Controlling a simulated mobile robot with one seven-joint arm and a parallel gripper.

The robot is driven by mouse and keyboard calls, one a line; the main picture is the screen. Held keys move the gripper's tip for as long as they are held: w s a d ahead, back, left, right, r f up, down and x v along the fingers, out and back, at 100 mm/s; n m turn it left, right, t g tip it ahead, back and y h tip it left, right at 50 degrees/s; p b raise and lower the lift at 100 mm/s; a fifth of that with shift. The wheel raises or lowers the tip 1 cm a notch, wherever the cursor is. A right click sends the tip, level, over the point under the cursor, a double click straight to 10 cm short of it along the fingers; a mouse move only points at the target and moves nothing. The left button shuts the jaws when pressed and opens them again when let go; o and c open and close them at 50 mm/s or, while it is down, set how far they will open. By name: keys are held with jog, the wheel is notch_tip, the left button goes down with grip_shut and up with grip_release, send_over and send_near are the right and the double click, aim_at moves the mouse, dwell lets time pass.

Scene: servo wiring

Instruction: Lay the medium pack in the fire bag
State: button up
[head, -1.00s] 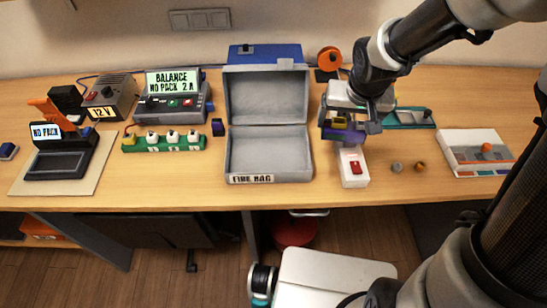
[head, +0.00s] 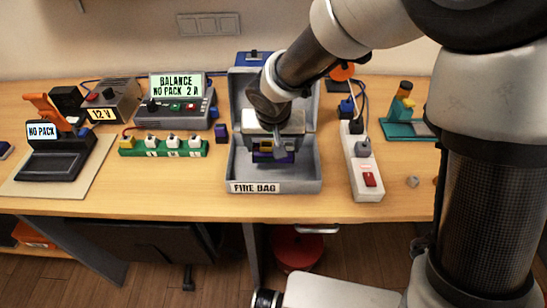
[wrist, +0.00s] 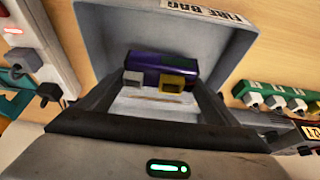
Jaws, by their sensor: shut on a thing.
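The fire bag (head: 240,170) is an open grey box with its lid raised at the back and a label on its front. My gripper (head: 277,146) is over the bag's lower half, shut on a purple pack with a yellow connector (head: 262,158). In the wrist view the purple pack (wrist: 160,62) lies across between the fingertips, with a grey block and a yellow block on its near side. The pack is within the outline of the bag (wrist: 150,20). I cannot tell whether it touches the bag's floor. My arm hides part of the lid.
A white power strip (head: 366,170) with plugs stands close right of the bag. A small purple block (head: 221,132) and a green strip with several sockets (head: 165,148) are to the left. A balance charger (head: 180,108) stands behind them. Bare table shows in front.

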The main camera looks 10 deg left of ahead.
jog(key=shift+f+b, duration=0.45)
jog(key=shift+f, duration=1.45)
jog(key=shift+f, duration=0.15)
jog(key=o, duration=1.3)
jog(key=shift+o, duration=0.2)
